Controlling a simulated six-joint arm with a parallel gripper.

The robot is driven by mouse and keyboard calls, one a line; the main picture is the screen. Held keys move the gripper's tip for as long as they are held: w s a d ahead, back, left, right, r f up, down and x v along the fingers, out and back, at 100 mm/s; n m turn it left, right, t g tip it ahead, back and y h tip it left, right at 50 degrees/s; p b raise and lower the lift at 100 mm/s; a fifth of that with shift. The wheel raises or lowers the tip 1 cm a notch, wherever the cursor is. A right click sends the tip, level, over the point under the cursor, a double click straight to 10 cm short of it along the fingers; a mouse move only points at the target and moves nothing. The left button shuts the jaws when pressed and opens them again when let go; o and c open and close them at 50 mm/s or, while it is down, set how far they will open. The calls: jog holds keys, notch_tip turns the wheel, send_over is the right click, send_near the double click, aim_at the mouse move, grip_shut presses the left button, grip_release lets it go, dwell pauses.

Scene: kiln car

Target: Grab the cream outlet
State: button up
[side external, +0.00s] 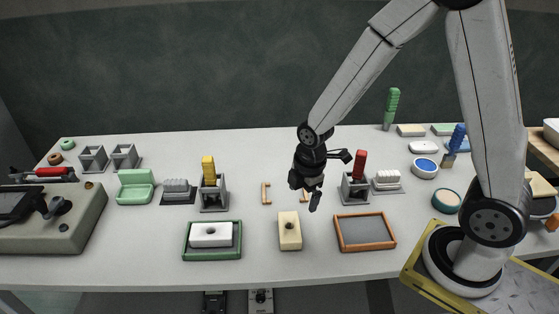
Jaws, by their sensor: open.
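The cream outlet (290,238) is a cream upright-lying block with a small dark hole in its top. It lies on the white table near the front middle, between two trays. My gripper (329,180) is open and empty, above the table to the right of and behind the cream outlet. Its two fingers are spread wide, pointing to the right and downward, and it does not touch the cream outlet.
A green tray (186,252) holding a white block (205,240) stands left of the outlet. An empty brown-rimmed grey tray (368,231) is to its right. A holder with a red-handled tool (359,165) stands close to my gripper. Tan handles (266,193) lie behind the outlet.

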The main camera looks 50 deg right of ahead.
jog(key=f+n, duration=0.2)
jog(key=n, duration=0.1)
jog(key=n+g, duration=0.1)
jog(key=n, duration=0.8)
send_near(289, 227)
jog(key=shift+s+a+f, duration=0.35)
jog(key=shift+a, duration=0.2)
jog(key=shift+f, duration=1.3)
jog(key=shift+f, duration=2.6)
jog(key=shift+c, duration=0.2)
grip_shut()
